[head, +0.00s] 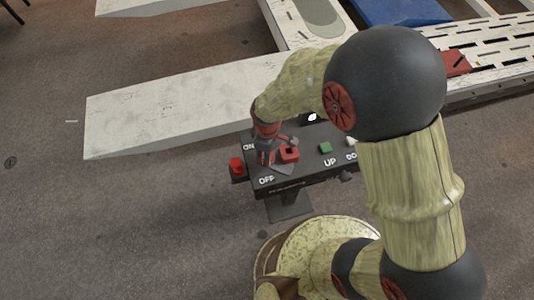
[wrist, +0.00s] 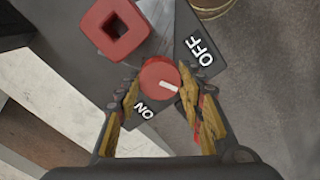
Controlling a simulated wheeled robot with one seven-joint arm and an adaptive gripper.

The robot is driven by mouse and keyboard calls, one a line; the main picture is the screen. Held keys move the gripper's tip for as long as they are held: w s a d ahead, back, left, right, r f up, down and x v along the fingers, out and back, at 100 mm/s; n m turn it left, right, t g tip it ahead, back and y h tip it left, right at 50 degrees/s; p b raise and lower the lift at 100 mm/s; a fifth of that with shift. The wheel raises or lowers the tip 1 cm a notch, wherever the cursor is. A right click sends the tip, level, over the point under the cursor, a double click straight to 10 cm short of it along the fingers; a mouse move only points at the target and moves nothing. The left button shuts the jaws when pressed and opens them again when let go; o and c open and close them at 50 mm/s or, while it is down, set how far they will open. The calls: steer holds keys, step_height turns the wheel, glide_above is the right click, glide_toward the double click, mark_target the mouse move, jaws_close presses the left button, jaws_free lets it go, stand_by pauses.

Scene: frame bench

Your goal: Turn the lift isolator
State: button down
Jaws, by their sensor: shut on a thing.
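The lift isolator is a round red knob (wrist: 159,76) with a white line on its face, seen in the wrist view. It sits between the ON label (wrist: 145,110) and the OFF label (wrist: 203,50). The white line slants down and right in that view, aimed at neither label. My gripper (wrist: 158,92) is shut on the knob, one finger on each side. In the head view my gripper (head: 265,158) is over the left end of the dark control box (head: 310,174) and hides the knob.
A hollow red square (head: 289,152) and a green button (head: 325,147) stand on the box, close to my gripper. A red block (head: 237,166) is at the box's left side. A pale ramp (head: 170,108) lies behind it. Open floor is to the left.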

steer(key=n, duration=0.6)
steer(key=shift+n+b, duration=0.3)
steer(key=n, duration=0.6)
stand_by(0.4)
steer(key=c, duration=1.4)
jaws_free()
step_height(320, 180, up, 12)
